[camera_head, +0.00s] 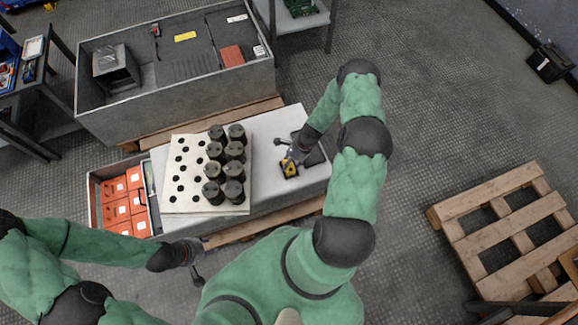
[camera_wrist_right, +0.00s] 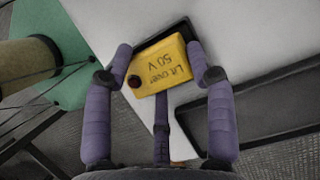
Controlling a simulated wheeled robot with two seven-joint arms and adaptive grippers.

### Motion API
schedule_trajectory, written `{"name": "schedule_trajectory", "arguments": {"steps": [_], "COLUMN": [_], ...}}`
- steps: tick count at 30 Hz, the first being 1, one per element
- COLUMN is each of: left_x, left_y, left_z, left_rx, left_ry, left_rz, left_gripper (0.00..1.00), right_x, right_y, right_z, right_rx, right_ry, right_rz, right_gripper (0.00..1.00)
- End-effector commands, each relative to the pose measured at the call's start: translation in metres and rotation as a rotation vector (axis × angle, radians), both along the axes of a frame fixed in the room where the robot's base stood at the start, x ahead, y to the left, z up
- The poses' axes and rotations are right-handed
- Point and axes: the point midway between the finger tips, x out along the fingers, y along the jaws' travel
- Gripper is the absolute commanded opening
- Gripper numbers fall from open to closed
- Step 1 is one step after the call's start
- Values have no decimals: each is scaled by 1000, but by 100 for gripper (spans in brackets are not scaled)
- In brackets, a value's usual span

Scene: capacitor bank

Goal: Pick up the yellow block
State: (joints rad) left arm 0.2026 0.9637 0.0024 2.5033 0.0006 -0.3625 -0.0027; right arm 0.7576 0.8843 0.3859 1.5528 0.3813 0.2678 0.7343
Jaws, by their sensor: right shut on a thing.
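The yellow block (camera_head: 290,169) is small, with dark markings, at the right part of the light bench top. In the right wrist view the yellow block (camera_wrist_right: 163,66) shows upside-down lettering, "Lit over 50 V", and a dark round knob at one corner. My right gripper (camera_head: 288,160) is shut on it, with purple fingers on both sides and a third below. A dark tray lies under or behind the block; I cannot tell whether they touch. My left gripper (camera_head: 200,262) is beside the bench's front edge, fingers spread and empty.
A white perforated plate (camera_head: 183,207) with several black cylinders (camera_head: 213,170) stands left of the block. A bin of orange boxes (camera_head: 116,203) is at the far left. A grey crate (camera_head: 150,100) stands behind. A wooden pallet (camera_head: 500,222) lies on the right floor.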

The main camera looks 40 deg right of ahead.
Motion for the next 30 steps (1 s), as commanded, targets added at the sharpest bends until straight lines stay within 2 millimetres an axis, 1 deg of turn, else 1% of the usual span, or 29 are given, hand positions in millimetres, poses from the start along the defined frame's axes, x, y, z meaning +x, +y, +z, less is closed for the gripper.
{"name": "schedule_trajectory", "arguments": {"steps": [6, 10, 14, 17, 20, 24, 27, 30], "left_x": [0, 0, 0, 0, 0, 0, 0, 0], "left_y": [0, 0, 0, 0, 0, 0, 0, 0], "left_z": [0, 4, 11, 20, 28, 40, 45, 43], "left_rx": [0, 0, 0, 0, 0, 0, 0, 0], "left_ry": [0, 0, 0, 0, 0, 0, 0, 0], "left_rz": [0, 0, 0, 0, 0, 0, 0, 0], "left_gripper": [40, 40, 40, 40, 40, 40, 40, 40], "right_x": [-2, -2, -1, -1, -9, -24, -34, -46], "right_y": [2, 2, 1, 1, 12, 31, 45, 61], "right_z": [-1, 5, 17, 33, 50, 80, 98, 102], "right_rx": [3, 3, 1, 2, 4, 2, 1, 3], "right_ry": [3, 3, 1, 1, 3, 2, 1, 2], "right_rz": [1, 2, 2, 1, 2, 1, 2, 0], "right_gripper": [18, 18, 18, 18, 18, 18, 18, 18]}}
